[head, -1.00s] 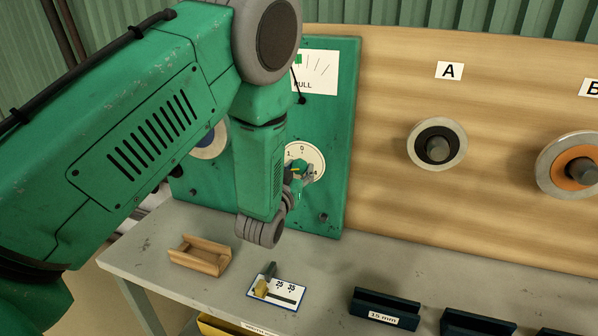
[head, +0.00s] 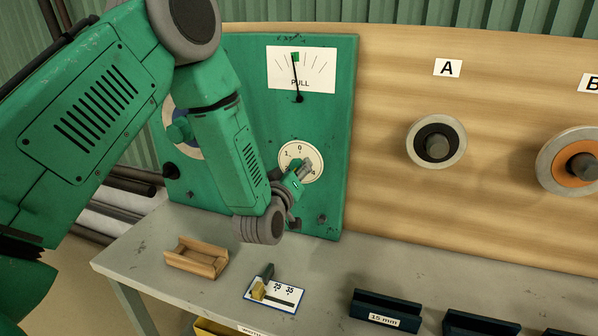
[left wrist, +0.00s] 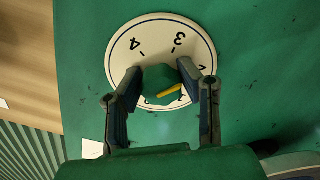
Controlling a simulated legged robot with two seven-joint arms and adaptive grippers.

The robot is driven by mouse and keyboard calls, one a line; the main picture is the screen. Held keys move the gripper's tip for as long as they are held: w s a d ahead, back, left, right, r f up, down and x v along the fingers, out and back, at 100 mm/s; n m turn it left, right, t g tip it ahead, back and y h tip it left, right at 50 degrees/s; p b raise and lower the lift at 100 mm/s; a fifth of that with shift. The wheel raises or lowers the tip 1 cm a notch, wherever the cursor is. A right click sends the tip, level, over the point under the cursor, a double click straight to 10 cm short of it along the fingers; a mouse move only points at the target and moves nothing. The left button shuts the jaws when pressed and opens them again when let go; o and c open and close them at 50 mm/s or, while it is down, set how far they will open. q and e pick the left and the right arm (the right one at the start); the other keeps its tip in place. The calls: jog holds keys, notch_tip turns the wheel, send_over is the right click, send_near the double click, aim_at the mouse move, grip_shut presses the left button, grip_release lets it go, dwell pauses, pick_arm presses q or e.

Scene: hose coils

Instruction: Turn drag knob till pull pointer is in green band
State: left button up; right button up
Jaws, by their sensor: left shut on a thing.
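The drag knob (left wrist: 160,82) is green with a yellow mark and sits in the middle of a white numbered dial (left wrist: 190,45). The dial also shows in the head view (head: 291,151) on the green panel. My left gripper (head: 302,172) is shut on the knob, with one finger on each side of it in the left wrist view (left wrist: 167,79). The pull gauge (head: 317,72) is above the dial. Its thin black pull pointer (head: 297,80) stands nearly upright, tilted slightly left, with its tip at the small green band (head: 295,57). My right gripper is out of view.
A wooden cradle (head: 188,262) and a white card (head: 289,299) marked 25 and 35 lie on the grey bench (head: 225,290). A dark holder (head: 386,309) labelled 15 mm stands right. Hubs A (head: 451,130) and B (head: 550,165) are mounted on the wooden board.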

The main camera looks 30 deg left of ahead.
pick_arm(q)
jog(key=shift+s+f, duration=0.2)
jog(key=shift+f, duration=0.2)
jog(key=o, duration=1.2)
jog(key=shift+c, duration=0.2)
jog(key=shift+r, duration=0.2)
jog(key=shift+s, duration=0.1)
jog(key=v, duration=1.1)
jog(key=shift+s, duration=0.4)
jog(key=shift+f, duration=0.1)
